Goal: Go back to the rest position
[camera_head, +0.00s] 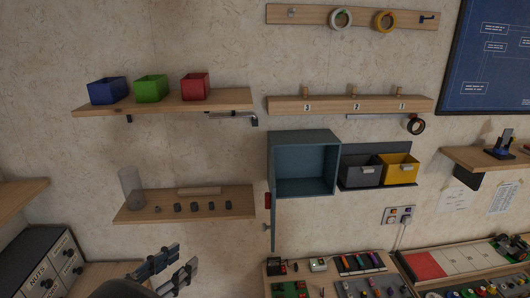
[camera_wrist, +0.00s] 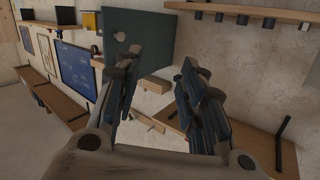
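My gripper (camera_head: 168,266) shows at the bottom of the head view, left of centre, in front of the wall and below the lower left shelf. In the wrist view my gripper (camera_wrist: 160,85) has its two fingers spread well apart, with nothing between them. It is open and empty. It appears to touch nothing in either view. The rest of my arm is mostly cut off at the bottom edge of the head view.
A teal cabinet (camera_head: 303,135) has its door (camera_head: 274,222) swung open towards me, right of my gripper. The lower shelf (camera_head: 135,213) holds a glass cylinder (camera_head: 131,188) and several small dark pieces. The upper shelf (camera_head: 165,106) holds blue, green and red bins. A drawer box (camera_head: 30,262) stands lower left.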

